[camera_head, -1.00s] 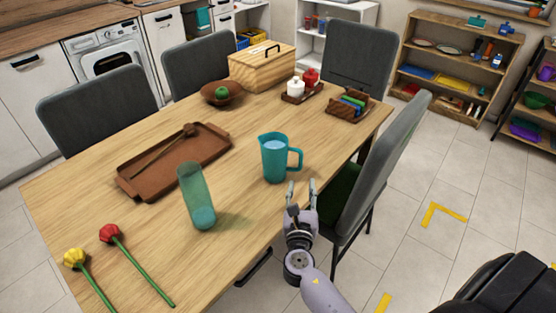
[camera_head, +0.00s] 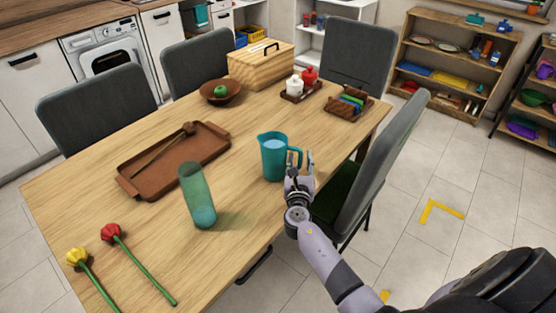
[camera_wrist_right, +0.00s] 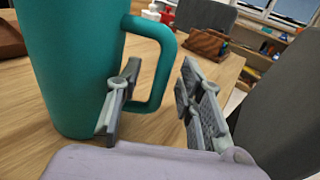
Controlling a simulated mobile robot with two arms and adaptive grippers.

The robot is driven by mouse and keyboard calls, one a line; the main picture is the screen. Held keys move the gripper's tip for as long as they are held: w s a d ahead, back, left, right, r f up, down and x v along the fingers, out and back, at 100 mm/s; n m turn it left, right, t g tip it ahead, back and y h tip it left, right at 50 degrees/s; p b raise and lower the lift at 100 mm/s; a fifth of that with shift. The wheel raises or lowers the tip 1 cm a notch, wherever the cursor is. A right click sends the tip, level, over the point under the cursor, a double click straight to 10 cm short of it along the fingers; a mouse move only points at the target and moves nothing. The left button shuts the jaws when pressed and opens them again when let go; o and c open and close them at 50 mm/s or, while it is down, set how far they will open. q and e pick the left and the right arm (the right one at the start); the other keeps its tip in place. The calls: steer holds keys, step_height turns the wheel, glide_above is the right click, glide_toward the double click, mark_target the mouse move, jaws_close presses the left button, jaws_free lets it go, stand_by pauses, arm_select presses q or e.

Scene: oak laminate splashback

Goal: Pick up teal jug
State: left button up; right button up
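The teal jug (camera_head: 272,162) stands upright on the wooden table near its right edge, with pale blue contents at its top and its handle toward the right. My right gripper (camera_head: 301,163) is at the handle side of the jug. In the right wrist view the jug (camera_wrist_right: 72,70) fills the left side. There the gripper (camera_wrist_right: 160,75) is open, one finger near the jug's body and the other to the right of the handle, with the handle between them. Whether a finger touches the jug I cannot tell. My left gripper is not in view.
A tall green glass (camera_head: 197,195) stands left of the jug. A brown tray (camera_head: 215,155) with a wooden spoon lies behind it. Red (camera_head: 112,232) and yellow (camera_head: 77,258) flowers lie at the front left. A grey chair (camera_head: 380,160) stands close to the right of my gripper.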

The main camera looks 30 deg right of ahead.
jaws_close()
stand_by(0.3)
stand_by(0.6)
steer(key=shift+r, duration=0.15)
